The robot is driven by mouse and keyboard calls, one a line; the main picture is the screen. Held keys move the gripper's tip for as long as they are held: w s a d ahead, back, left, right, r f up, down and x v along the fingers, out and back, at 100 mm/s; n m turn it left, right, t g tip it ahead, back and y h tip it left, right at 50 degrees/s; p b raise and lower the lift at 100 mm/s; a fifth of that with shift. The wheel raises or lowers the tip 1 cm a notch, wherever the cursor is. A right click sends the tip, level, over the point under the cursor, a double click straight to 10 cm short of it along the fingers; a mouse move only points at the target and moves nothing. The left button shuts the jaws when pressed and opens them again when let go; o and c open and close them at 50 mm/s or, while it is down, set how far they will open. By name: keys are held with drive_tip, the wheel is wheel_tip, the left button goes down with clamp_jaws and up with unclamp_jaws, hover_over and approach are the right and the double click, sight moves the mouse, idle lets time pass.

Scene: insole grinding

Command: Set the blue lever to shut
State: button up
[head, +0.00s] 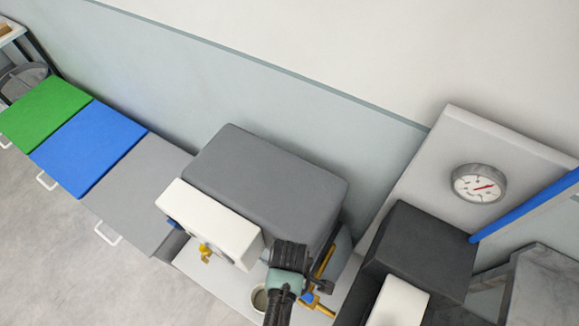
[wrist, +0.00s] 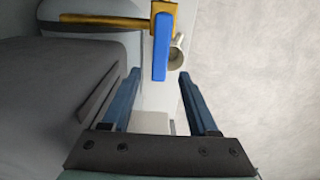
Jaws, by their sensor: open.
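The blue lever (wrist: 161,47) is mounted on a brass-yellow valve (wrist: 172,12) in the wrist view. It points down the picture toward my gripper, roughly across the horizontal brass pipe (wrist: 105,19). My gripper (wrist: 159,74) is open and empty. Its two fingertips lie either side of the lever's free end in the picture; I cannot tell the depth gap. In the head view, a small blue part of the lever (head: 308,298) shows beside my arm, with brass (head: 322,307) next to it. My fingers are not clearly visible there.
A large grey housing (head: 262,180) and white box (head: 208,222) stand beside my arm. Another brass fitting (head: 206,252) is on the white box. A gauge (head: 479,183) is at right.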

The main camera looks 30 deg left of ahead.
wheel_tip(320, 180, down, 3)
drive_tip(key=shift+s+f, duration=0.1)
drive_tip(key=shift+f, duration=0.3)
clamp_jaws()
idle(1.4)
